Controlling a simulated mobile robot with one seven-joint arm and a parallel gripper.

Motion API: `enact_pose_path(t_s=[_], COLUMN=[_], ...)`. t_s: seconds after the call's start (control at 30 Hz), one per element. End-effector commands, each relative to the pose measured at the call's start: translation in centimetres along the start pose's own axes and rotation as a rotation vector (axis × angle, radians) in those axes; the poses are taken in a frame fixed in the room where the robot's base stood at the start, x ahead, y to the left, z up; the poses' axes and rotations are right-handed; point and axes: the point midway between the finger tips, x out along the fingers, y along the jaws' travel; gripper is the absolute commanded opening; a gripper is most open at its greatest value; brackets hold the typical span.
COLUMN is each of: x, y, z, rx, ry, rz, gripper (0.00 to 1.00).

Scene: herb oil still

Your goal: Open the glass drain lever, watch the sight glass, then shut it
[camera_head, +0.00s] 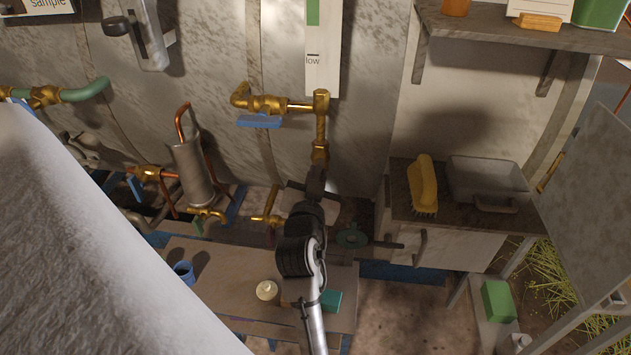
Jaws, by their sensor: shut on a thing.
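The white gauge plate (322,76) of the sight glass hangs on the wall at top centre, with a green band and a mark "low". The glass tube and any liquid level cannot be made out. Below it is a brass fitting (320,130), joined on its left to a brass valve with a blue lever (259,121). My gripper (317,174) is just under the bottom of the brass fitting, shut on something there. That thing is probably the drain lever, but my gripper and wrist hide it, so its angle cannot be told.
A bench (223,277) below carries a blue cup (184,272) and a pale round pot (267,291). A green handwheel (352,236) is right of my wrist. A counter at right holds a yellow brush (422,182) and a grey tray (487,180). A pale bulky surface covers the lower left.

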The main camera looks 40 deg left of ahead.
Motion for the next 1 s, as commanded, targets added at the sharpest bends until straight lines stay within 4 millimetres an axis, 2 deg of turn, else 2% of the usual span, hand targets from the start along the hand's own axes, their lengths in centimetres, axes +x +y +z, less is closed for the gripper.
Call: enact_pose_path(t_s=[1.0], x=[0.0], y=[1.2], z=[0.7], rx=[0.954], ry=[0.004], rz=[-0.004], gripper=[0.0])
